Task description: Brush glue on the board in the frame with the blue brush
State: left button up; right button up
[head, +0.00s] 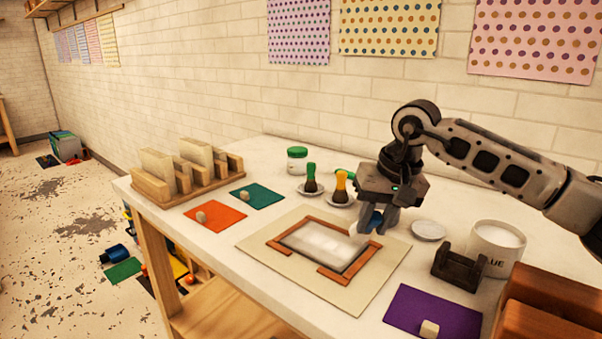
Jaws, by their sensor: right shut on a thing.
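My right gripper (374,224) reaches in from the right and is shut on the blue brush (376,219). Only a bit of blue shows between the fingers; the bristles are mostly hidden. The brush is at the far right corner of the frame. The pale board (322,243) lies inside the brown frame (345,279), which rests on a beige sheet (266,239). The board has a whitish, glossy surface; I cannot tell how far glue covers it. The white glue pot (494,247) stands open at the right. My left gripper is not in view.
A green brush (311,178) and a yellow brush (341,186) stand on small dishes behind the board. An empty white dish (428,230) is right of my gripper. A dark holder (457,267), a purple sheet (432,312) and a wooden rack (187,183) are around.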

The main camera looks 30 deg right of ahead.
jog(key=shift+r+p, duration=2.05)
jog(key=shift+r, duration=0.85)
